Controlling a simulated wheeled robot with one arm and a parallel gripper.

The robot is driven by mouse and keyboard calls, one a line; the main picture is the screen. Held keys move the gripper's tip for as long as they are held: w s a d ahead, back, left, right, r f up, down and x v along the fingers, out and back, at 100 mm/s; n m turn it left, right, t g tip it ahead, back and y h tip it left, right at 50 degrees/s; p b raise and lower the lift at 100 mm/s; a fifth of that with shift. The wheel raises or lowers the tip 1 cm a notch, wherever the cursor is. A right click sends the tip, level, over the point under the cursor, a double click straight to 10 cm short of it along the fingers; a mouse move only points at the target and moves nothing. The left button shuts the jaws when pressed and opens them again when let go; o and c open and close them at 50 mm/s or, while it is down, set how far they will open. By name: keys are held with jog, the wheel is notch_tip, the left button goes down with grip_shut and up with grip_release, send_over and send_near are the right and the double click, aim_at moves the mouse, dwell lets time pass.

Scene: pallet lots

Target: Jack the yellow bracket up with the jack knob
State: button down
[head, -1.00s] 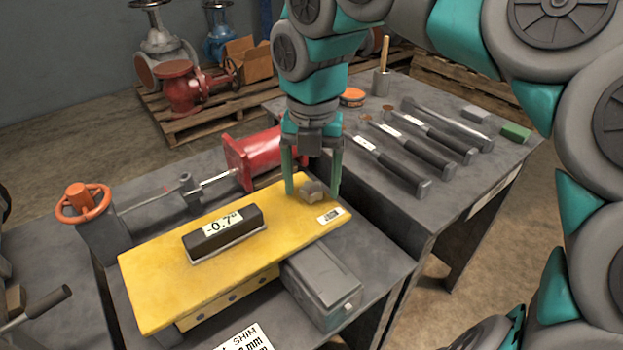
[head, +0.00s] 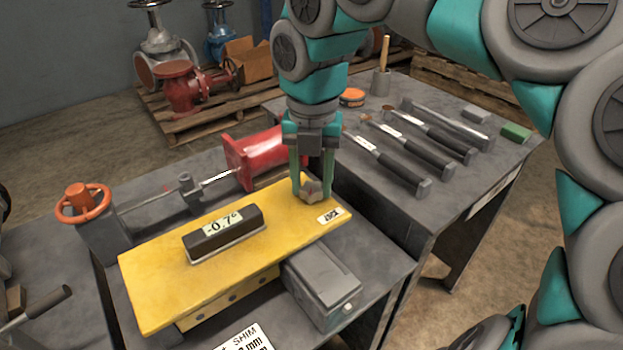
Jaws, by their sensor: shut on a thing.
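The yellow bracket (head: 160,270) lies as a wide plate across the bench, over a grey block. A small grey jack knob (head: 313,197) stands up at the bracket's far right end. My gripper (head: 313,194) points down from above, its two green fingers closed on the sides of the knob. A black level (head: 223,236) reading -0.7° sits on the middle of the bracket. The underside of the bracket's far end is hidden.
An orange handwheel (head: 83,203) with a rod leads to a red cylinder (head: 253,157) behind the bracket. A second bench at right holds several black-handled tools (head: 402,167). A grey box (head: 322,283) stands at the bracket's front edge.

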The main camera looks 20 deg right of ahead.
jog(key=shift+m, duration=0.4)
